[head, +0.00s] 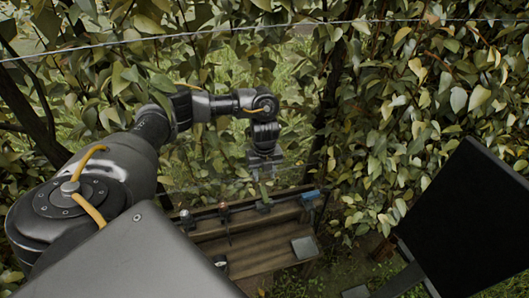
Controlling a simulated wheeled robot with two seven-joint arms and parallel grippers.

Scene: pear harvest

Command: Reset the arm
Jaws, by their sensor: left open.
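My left arm reaches in from the left and bends down at the wrist. My left gripper (264,172) hangs pointing down, above the back of a wooden bench (255,250). It is open and I see nothing held in it. Its fingertips are small and hard to make out against the leaves. My right gripper is not in view. No pear can be made out clearly among the leaves.
Leafy branches (420,90) fill the back and right. A wire (200,33) crosses the top. Small tools, one with a blue part (310,195), line the bench's back rail. A grey flat item (303,247) lies on the bench. A dark panel (470,215) stands at right.

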